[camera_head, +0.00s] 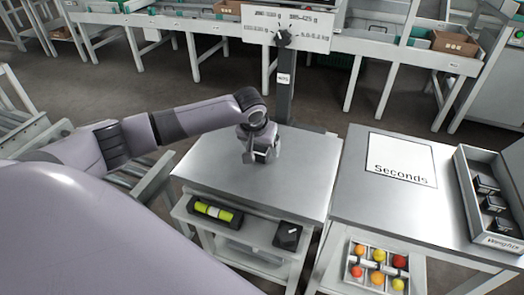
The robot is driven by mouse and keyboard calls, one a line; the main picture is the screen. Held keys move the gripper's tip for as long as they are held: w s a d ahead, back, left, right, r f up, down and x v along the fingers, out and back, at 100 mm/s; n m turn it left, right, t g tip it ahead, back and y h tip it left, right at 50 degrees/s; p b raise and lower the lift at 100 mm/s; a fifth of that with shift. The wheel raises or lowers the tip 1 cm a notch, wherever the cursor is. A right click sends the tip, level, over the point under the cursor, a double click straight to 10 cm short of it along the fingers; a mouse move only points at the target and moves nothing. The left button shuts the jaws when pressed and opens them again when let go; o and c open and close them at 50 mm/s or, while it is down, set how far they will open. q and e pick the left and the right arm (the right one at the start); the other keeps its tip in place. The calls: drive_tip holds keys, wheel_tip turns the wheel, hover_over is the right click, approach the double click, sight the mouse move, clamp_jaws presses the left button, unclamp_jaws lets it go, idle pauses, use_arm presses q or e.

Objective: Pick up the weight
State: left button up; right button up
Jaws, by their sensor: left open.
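Another black block (287,236), possibly a weight, sits on the shelf under the middle steel table. My left gripper (260,157) points down over the middle steel table (300,165), well left of the tray and above and behind the shelf block. It is open, with nothing seen between its fingers. Whether the fingertips touch the tabletop cannot be told. My right gripper is out of view.
A white "Seconds" mat (401,160) lies on the right table (365,215). A black holder with a yellow-green item (214,211) is on the middle shelf. The middle tabletop is mostly clear.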

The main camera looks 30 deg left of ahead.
use_arm(q)
drive_tip(key=shift+w+f, duration=0.15)
drive_tip(key=shift+f, duration=0.05)
clamp_jaws()
drive_tip(key=shift+w+r, duration=0.1)
drive_tip(key=shift+r, duration=0.2)
